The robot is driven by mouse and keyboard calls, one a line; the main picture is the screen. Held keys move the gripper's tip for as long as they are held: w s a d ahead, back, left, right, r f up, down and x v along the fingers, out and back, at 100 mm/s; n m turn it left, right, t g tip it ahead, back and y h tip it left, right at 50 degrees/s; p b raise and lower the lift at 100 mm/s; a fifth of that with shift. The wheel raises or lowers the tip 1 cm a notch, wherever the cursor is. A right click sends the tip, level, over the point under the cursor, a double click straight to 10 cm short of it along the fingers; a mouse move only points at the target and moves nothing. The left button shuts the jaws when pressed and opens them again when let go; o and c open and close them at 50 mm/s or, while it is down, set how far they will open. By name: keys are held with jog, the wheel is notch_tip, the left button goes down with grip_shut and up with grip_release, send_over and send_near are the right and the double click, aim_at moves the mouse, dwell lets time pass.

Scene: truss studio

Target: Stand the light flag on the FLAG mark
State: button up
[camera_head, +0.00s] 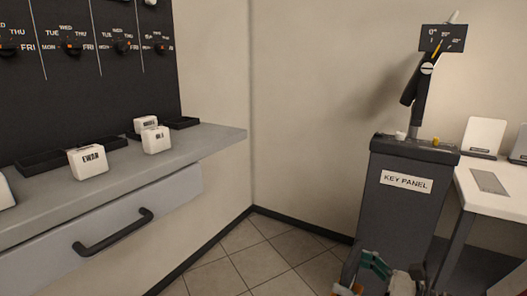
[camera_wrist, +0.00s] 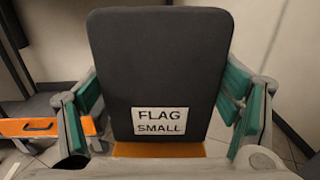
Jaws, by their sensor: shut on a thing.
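A dark, round-cornered flag panel (camera_wrist: 160,60) with a white label reading FLAG SMALL stands upright across the middle of the wrist view. My gripper (camera_wrist: 160,98) has its green-padded fingers on either side of the panel and is shut on it. Part of my gripper (camera_head: 376,264) also shows at the bottom of the head view, in front of the key panel cabinet. I cannot make out the flag in the head view. No FLAG mark can be made out in either view.
A dark cabinet (camera_head: 405,215) labelled KEY PANEL carries a jointed arm with a small sign (camera_head: 443,39). A white table (camera_head: 492,193) stands at right. A grey shelf (camera_head: 205,144) at left holds white blocks (camera_head: 88,160) and black trays. Tiled floor (camera_head: 245,262) between is clear.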

notch_tip(320, 180, up, 19)
jog(key=m+t+h+p, duration=0.4)
jog(key=t+h+p, duration=0.1)
jog(key=p, duration=2)
jog(key=shift+s+f+m+h, duration=0.15)
jog(key=shift+m+h, duration=0.15)
jog(key=shift+m, duration=0.1)
